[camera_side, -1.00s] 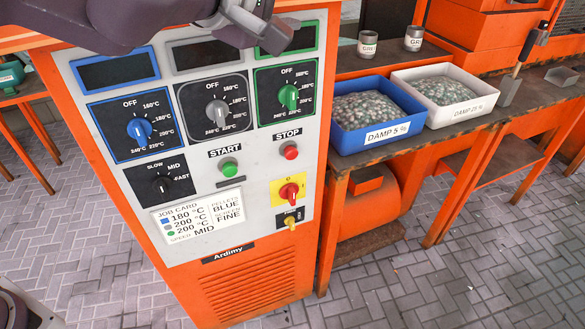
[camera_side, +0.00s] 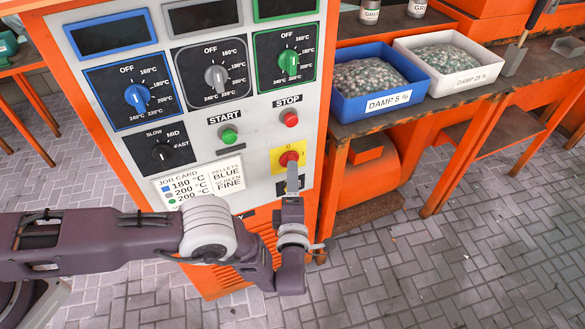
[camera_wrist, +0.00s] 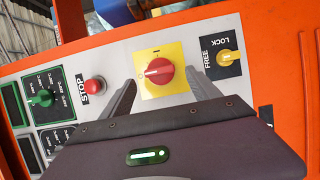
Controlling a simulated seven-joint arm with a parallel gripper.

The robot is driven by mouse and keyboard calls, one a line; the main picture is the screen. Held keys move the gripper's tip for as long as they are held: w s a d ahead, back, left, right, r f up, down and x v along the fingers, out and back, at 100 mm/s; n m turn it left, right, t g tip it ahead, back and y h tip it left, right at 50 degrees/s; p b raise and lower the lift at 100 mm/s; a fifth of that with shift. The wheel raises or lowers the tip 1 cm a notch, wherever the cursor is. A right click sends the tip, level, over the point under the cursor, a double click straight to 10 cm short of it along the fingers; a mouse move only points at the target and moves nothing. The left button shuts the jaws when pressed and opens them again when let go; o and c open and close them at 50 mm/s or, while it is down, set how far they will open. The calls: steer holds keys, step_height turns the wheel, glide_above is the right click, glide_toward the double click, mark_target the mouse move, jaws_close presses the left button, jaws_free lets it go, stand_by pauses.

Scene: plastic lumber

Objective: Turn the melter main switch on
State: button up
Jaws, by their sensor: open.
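The melter main switch is a red rotary knob (camera_side: 289,158) on a yellow plate, low on the right of the orange and grey control panel (camera_side: 240,100). In the wrist view the red knob (camera_wrist: 159,71) shows a pale pointer mark on its face, toward the O side of the plate. My gripper (camera_side: 292,178) is just in front of the switch. In the wrist view its two fingers (camera_wrist: 162,88) are open, one on either side of the yellow plate.
A yellow FREE/LOCK knob (camera_wrist: 226,58) sits beside the switch, close to one finger. The red STOP button (camera_side: 290,118) and green START button (camera_side: 228,136) are above. Trays of pellets (camera_side: 368,115) stand on a bench at the right.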

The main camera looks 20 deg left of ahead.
steer(key=x, duration=0.4)
steer(key=shift+w, duration=0.2)
steer(key=c, duration=1.4)
steer(key=shift+o, duration=0.2)
steer(key=shift+m, duration=0.3)
steer(key=m+g, duration=0.2)
steer(key=m, duration=0.2)
steer(key=m+g+y, duration=0.1)
steer(key=m+g, duration=0.1)
steer(key=m, duration=0.2)
steer(key=m+g+y, duration=0.1)
steer(key=m+g, duration=0.1)
steer(key=m, duration=0.2)
steer(key=shift+w+d+r+g, duration=0.15)
steer(key=shift+r+g, duration=0.15)
steer(key=shift+m+y, duration=0.3)
steer(key=shift+m, duration=0.3)
